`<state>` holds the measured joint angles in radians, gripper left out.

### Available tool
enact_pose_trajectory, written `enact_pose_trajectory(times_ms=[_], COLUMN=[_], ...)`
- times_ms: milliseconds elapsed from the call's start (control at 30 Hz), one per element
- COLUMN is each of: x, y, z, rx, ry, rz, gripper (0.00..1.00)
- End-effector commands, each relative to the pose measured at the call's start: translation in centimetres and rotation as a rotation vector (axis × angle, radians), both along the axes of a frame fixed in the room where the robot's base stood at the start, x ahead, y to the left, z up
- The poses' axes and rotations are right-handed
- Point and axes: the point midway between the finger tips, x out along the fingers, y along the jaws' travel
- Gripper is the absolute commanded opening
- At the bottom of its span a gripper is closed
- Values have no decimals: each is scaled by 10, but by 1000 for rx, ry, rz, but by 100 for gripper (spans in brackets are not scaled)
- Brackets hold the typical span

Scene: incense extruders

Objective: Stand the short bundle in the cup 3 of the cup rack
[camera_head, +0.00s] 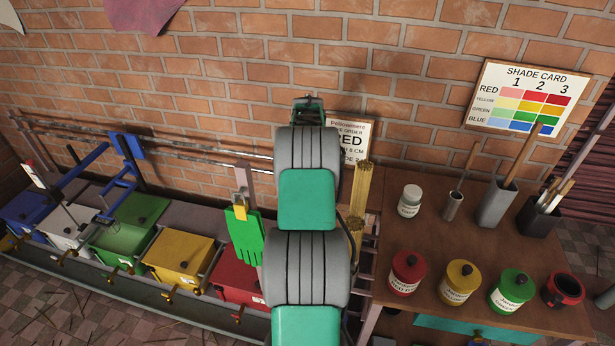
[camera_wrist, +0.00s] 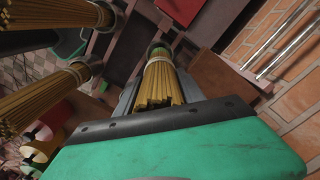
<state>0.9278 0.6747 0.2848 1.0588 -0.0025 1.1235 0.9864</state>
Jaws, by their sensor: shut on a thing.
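My gripper (camera_wrist: 157,84) is hidden behind my arm in the head view. In the wrist view its grey fingers flank a bundle of tan sticks, the short bundle (camera_wrist: 157,88), and are shut on it. The stick ends face the camera; a pale band wraps the far part. The bundle's far end is at a dark round rim with green beside it; I cannot tell whether it is inside a cup. Two other bundles stand at the left of the wrist view, with grey cup rims (camera_wrist: 82,70) at their far ends. The rack's numbering is not readable.
In the head view, tall bundles (camera_head: 361,190) stand right of my arm. A table (camera_head: 432,225) at right carries several jars, pots and tools. Coloured bins (camera_head: 180,258) line the left. A sign (camera_head: 358,140) and shade card (camera_head: 528,97) stand by the brick wall.

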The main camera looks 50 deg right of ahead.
Motion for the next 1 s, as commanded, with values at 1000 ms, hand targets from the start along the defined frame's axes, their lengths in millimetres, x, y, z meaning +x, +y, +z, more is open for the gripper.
enact_pose_trajectory(times_ms=[1000], x=[0], y=[0], z=[-68], rx=[-1], ry=[-1], rz=[0], gripper=[0])
